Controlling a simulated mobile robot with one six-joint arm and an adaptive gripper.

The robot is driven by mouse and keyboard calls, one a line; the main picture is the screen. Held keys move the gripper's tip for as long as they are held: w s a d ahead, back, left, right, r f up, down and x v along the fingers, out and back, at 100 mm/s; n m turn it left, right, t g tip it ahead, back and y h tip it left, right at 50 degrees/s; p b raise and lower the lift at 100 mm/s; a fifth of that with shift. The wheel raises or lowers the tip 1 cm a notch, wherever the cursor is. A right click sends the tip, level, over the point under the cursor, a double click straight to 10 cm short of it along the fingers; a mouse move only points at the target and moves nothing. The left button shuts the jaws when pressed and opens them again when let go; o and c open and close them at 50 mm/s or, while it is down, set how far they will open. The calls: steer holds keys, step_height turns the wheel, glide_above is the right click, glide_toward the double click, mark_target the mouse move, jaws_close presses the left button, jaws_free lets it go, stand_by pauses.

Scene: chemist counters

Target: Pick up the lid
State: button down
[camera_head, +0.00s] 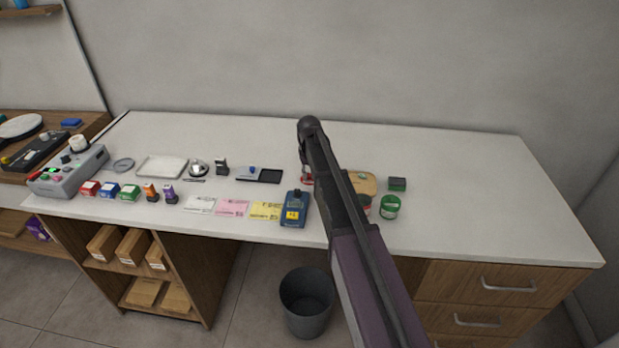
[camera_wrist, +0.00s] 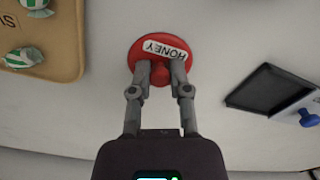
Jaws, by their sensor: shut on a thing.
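The lid (camera_wrist: 143,48) is a round red disc with a knob and a white label reading HONEY, seen in the wrist view at top centre. My gripper (camera_wrist: 160,75) is shut on its knob, one finger on each side. In the head view a bit of the red lid (camera_head: 307,182) shows below my gripper (camera_head: 307,173), mostly hidden by my arm. I cannot tell whether the lid touches the counter or is just above it.
A black tray (camera_wrist: 268,90) and a blue device (camera_head: 294,210) lie left in the head view. The counter's far right is clear.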

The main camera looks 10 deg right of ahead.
mark_target(309, 174)
steer(key=shift+r, duration=0.1)
step_height(309, 174, up, 10)
steer(key=p, duration=1)
steer(key=shift+a, duration=0.15)
stand_by(0.8)
